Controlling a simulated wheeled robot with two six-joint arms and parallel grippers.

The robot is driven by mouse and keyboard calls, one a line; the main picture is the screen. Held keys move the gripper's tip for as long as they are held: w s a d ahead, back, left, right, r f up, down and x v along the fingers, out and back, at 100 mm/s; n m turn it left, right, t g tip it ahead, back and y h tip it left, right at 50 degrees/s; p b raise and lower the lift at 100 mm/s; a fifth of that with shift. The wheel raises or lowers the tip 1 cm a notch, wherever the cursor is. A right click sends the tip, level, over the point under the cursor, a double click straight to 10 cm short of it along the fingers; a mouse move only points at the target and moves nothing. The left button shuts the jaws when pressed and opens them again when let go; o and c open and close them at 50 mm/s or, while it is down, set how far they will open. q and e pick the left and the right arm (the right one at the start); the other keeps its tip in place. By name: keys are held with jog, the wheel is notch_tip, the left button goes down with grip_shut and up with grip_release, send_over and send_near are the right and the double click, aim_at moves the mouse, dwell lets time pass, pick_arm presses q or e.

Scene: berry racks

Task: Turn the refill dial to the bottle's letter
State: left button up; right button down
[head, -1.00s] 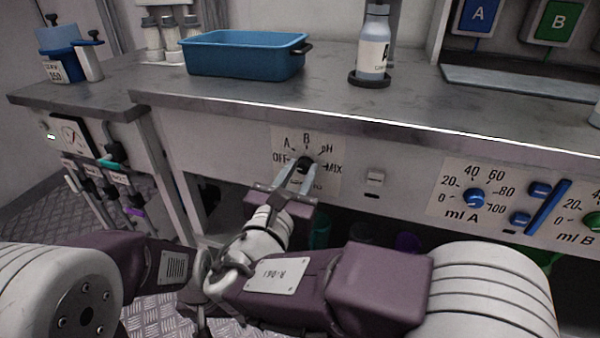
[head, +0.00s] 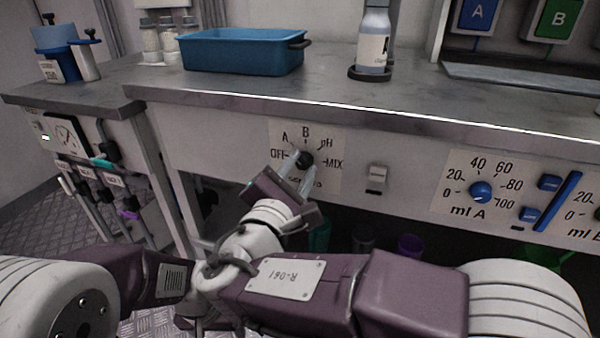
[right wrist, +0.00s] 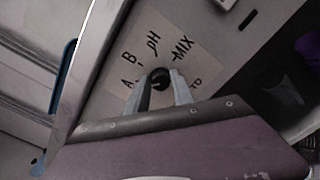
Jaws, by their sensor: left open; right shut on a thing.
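The refill dial (head: 305,159) is a small dark knob on a pale plate marked OFF, A, B, pH and MIX. My right gripper (head: 297,172) is shut on the knob, tilted, one finger on each side. The right wrist view shows the knob (right wrist: 159,77) between both fingertips. Its pointer is too small and covered to read. The bottle (head: 375,40) stands upright on the counter; its white label faces right, with only part of a dark letter showing, perhaps A. My left gripper (head: 190,322) is low at left, mostly hidden behind my arms, away from the dial.
A blue tray (head: 240,68) stands on the counter (head: 300,95). A white switch (head: 377,176) sits right of the dial plate, then the blue ml A knob (head: 481,191). Valves and a gauge (head: 66,135) are at left.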

jog(key=shift+f+m, duration=0.1)
jog(key=shift+m, duration=0.2)
jog(key=c, duration=1.1)
grip_release()
jog(key=shift+s+a, duration=0.1)
jog(key=shift+s, duration=0.05)
jog(key=p+v, duration=0.4)
jog(key=v, duration=0.4)
jog(key=shift+s, duration=0.4)
